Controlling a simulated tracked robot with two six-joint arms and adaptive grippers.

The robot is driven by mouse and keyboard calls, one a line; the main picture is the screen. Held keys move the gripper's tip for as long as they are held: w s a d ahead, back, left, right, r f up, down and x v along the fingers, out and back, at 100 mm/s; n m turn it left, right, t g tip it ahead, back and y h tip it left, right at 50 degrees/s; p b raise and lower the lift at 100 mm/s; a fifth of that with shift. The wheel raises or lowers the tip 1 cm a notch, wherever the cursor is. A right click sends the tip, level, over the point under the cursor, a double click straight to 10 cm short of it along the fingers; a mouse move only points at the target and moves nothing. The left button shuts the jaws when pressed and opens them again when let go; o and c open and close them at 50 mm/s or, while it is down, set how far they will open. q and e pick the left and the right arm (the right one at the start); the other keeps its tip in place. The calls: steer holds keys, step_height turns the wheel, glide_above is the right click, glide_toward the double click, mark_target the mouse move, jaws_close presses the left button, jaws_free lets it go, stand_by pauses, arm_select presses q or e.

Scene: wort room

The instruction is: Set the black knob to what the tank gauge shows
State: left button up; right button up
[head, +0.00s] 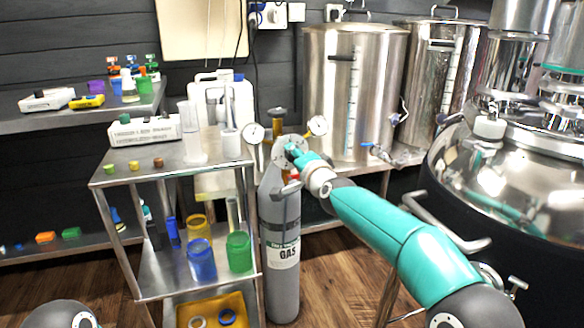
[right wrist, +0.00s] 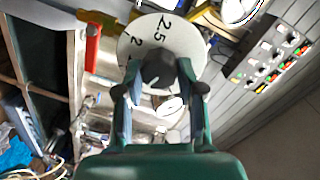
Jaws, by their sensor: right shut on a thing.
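The black knob (right wrist: 158,68) sits in front of a round white dial plate (right wrist: 188,42) marked with 2 and 2.5 in the right wrist view. My right gripper (right wrist: 160,88) is shut on the knob, one finger on each side. In the head view the right gripper (head: 293,151) is at the dial plate (head: 280,153) on top of the grey gas cylinder (head: 281,225) and hides the knob. Two round gauges, left (head: 254,132) and right (head: 317,125), flank the plate. Their readings are too small to tell. My left gripper is out of view.
A metal shelf cart (head: 165,173) with cups and small parts stands left of the cylinder. Steel kettles (head: 330,95) stand on a bench behind. A large shiny vessel (head: 500,190) is close on the right. Wooden floor shows around the cylinder.

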steer(key=shift+a+f+m+y+b, duration=0.1)
steer(key=shift+f+m+y+b, duration=0.1)
steer(key=shift+m+b, duration=0.7)
steer(key=shift+a+f+m+y+b, duration=0.1)
steer(key=shift+f+m+y+b, duration=0.2)
steer(key=shift+m, duration=1.05)
steer(key=shift+a+f+m+y+b, duration=0.1)
steer(key=shift+m+b, duration=0.6)
steer(key=shift+m, duration=0.45)
steer(key=shift+r, duration=0.1)
steer(key=o, duration=1.1)
steer(key=shift+o, duration=0.3)
steer(key=shift+d+r, duration=0.15)
